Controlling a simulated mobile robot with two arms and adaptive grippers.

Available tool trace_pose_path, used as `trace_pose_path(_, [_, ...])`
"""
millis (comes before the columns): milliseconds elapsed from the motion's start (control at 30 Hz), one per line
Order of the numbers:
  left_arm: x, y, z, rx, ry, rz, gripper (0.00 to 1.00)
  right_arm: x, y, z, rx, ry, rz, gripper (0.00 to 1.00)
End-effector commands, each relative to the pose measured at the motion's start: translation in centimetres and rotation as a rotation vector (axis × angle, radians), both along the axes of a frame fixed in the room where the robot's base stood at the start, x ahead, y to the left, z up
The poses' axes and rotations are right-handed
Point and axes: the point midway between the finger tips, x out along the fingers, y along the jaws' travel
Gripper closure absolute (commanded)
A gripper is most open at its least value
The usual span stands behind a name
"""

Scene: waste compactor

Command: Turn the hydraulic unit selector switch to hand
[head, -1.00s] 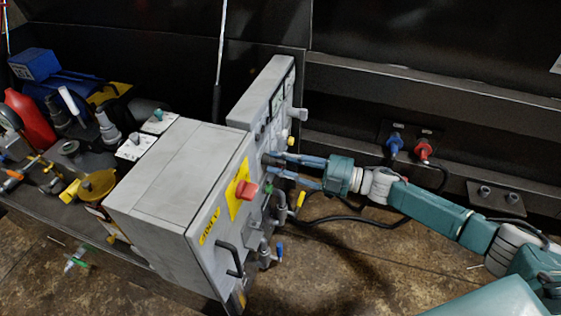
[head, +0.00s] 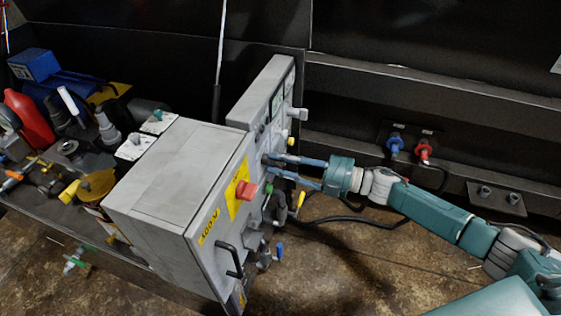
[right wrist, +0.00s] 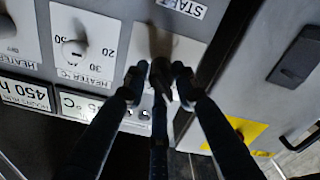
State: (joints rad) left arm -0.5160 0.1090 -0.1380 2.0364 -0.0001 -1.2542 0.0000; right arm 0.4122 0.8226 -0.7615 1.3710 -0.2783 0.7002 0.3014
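The grey control box (head: 165,175) stands on the bench, with its switch panel facing right. In the right wrist view a dark knob (right wrist: 160,76), probably the selector switch, projects from the white panel. Its label is hidden by the fingers, so its setting cannot be read. My right gripper (head: 270,164) reaches the panel from the right. In the wrist view the gripper (right wrist: 158,80) has its fingertips apart on either side of the knob, with a third finger below. Contact cannot be made out. My left gripper is not in view.
A heater dial (right wrist: 75,48) is left of the knob in the wrist view. A red button (head: 246,190) on a yellow plate and a black handle (head: 231,260) are on the box front. Blue (head: 394,146) and red (head: 423,151) connectors sit on the back wall.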

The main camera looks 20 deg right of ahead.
Motion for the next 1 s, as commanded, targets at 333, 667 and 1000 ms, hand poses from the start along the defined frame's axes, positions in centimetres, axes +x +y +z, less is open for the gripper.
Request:
trace_pose_path(333, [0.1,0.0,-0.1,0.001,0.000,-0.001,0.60,0.4,-0.4,0.4,0.001,-0.005,-0.012,0.64])
trace_pose_path(667, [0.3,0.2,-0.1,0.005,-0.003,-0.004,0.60,0.2,-0.3,0.3,0.001,-0.003,-0.006,0.64])
trace_pose_path(1000, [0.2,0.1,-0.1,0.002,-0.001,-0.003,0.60,-2.9,-4.9,0.1,-0.003,0.001,-0.009,0.64])
